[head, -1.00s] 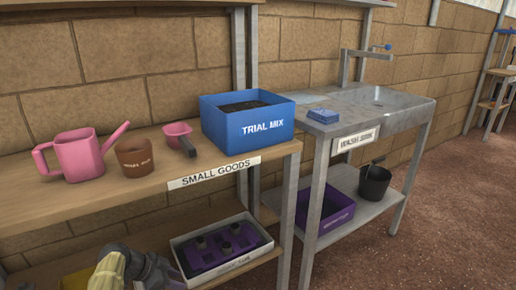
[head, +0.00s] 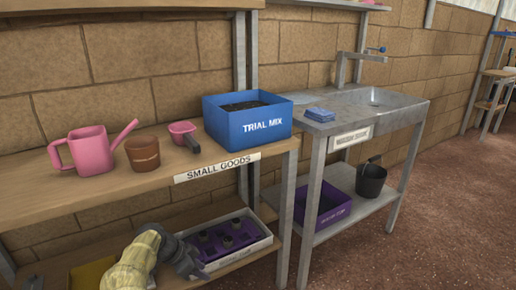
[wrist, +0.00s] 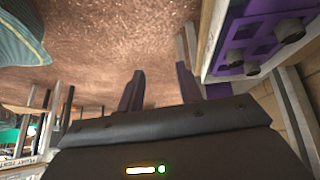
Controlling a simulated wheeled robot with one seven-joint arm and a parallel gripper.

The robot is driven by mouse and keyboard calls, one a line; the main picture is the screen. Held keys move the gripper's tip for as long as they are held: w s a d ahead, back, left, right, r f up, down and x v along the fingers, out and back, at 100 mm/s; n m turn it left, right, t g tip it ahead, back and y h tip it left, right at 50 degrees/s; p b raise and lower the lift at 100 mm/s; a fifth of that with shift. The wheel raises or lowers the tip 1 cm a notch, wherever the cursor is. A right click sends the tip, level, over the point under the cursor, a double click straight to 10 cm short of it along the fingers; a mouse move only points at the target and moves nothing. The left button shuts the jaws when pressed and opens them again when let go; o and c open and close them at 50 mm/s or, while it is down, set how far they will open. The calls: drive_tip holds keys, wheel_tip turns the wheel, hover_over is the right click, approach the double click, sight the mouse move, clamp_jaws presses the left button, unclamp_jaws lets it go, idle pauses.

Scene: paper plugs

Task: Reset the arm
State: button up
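My gripper (head: 188,262) is low in the head view, at the front of the lower shelf, beside the white tray (head: 268,240). My arm reaches it in a yellowish sleeve. In the wrist view, the two dark fingers of my gripper (wrist: 160,82) stand apart with nothing between them. The gripper is open and empty. The tray's purple insert with several dark plugs shows at the upper right of the wrist view (wrist: 252,40).
The upper shelf (head: 105,196) holds a pink watering can (head: 92,152), a brown pot (head: 143,154), a pink scoop (head: 182,130) and a blue TRIAL MIX box (head: 245,122). A sink bench (head: 352,103) stands to the right. The brown floor (head: 430,220) is open.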

drive_tip(key=s+d+r+n+g+y+p, duration=0.15)
drive_tip(key=d+r, duration=0.25)
drive_tip(key=d, duration=0.7)
drive_tip(key=s+d+r+n+g+y+p, duration=0.15)
drive_tip(key=d+r, duration=0.25)
drive_tip(key=d, duration=0.8)
drive_tip(key=s+d+r+n+t+y+p, duration=0.2)
drive_tip(key=s+d+r+n+p, duration=0.15)
drive_tip(key=s+d+r, duration=0.35)
drive_tip(key=s+d+r+n+t+y+p, duration=0.1)
drive_tip(key=s+d+r+n+p, duration=0.25)
drive_tip(key=s, duration=0.65)
wheel_tip(320, 180, up, 38)
drive_tip(key=n+p, duration=0.1)
drive_tip(key=p, duration=3.4)
drive_tip(key=shift+w+a+f+n+p, duration=0.2)
drive_tip(key=shift+a+n+p, duration=0.1)
drive_tip(key=shift+a+p, duration=0.1)
